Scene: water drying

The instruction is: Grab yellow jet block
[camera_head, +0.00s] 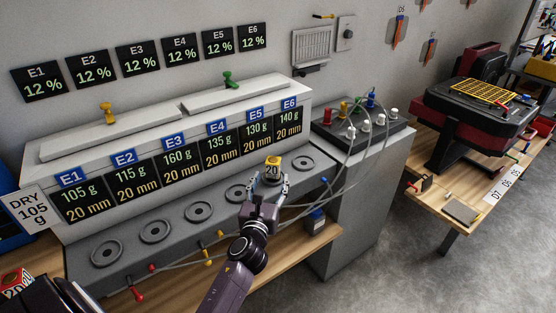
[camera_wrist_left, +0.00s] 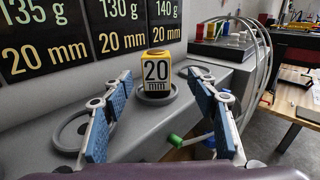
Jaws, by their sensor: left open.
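The yellow jet block (camera_head: 273,161) has a yellow top and a pale face marked 20. It stands upright on a round seat of the grey bench, fifth from the left. In the left wrist view the block (camera_wrist_left: 157,74) reads "20 mm" and sits centred beyond the fingers. My left gripper (camera_head: 268,184) is open, with its blue-padded fingers on either side of the near approach to the block. The wrist view shows the fingers (camera_wrist_left: 162,100) apart with nothing between the pads. My right gripper is not in view.
Several empty round seats (camera_head: 155,231) line the bench. Display panels (camera_head: 173,164) stand behind them. Grey hoses (camera_head: 343,165) run at the right from a box with coloured fittings (camera_head: 370,135). A red and white block (camera_head: 18,284) marked 20 sits at the lower left.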

